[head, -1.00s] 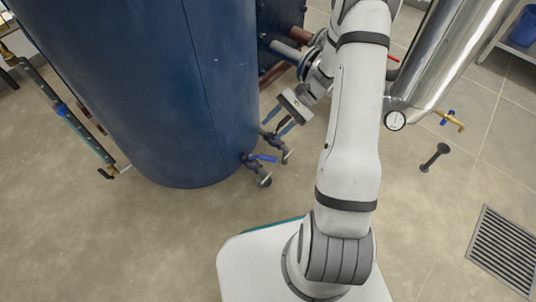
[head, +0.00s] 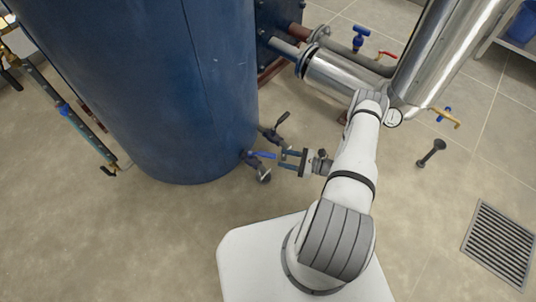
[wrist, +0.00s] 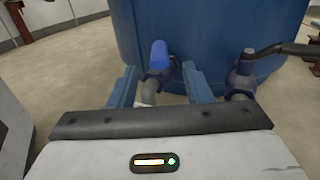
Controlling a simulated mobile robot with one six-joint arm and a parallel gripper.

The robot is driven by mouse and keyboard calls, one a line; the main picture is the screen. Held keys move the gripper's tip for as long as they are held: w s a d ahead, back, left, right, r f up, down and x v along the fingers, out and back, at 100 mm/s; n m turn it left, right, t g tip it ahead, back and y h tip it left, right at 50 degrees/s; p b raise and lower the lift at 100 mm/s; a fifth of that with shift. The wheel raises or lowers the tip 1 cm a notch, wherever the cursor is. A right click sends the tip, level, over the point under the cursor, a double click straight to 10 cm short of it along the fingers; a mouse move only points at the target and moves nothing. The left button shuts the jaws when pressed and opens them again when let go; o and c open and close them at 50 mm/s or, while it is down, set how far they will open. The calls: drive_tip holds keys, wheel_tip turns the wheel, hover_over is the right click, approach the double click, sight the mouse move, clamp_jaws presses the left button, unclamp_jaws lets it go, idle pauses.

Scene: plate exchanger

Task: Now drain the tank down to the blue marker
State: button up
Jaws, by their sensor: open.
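The large blue tank (head: 190,90) fills the left of the head view; it also shows in the wrist view (wrist: 210,25). A sight tube (head: 85,130) runs along its left side with a bright blue marker (head: 64,109); the liquid level is too small to read. Low on the tank is a valve with a blue lever (head: 262,154). A second valve with a dark lever (head: 274,130) is beside it. My gripper (head: 284,160) is open, close to the blue lever. In the wrist view the blue lever (wrist: 160,56) shows between and beyond the two fingers (wrist: 160,86).
A shiny metal pipe and column (head: 425,60) stand right of my arm. A blue-handled valve (head: 361,36), a red lever (head: 387,54) and a brass tap (head: 446,117) are there. A floor grate (head: 500,246) lies at right. The floor before the tank is clear.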

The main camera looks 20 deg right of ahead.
sight(261, 153)
drive_tip(key=b+x, duration=0.1)
drive_tip(key=x, duration=0.6)
drive_tip(key=shift+a+b, duration=0.2)
drive_tip(key=shift+b, duration=0.1)
clamp_jaws()
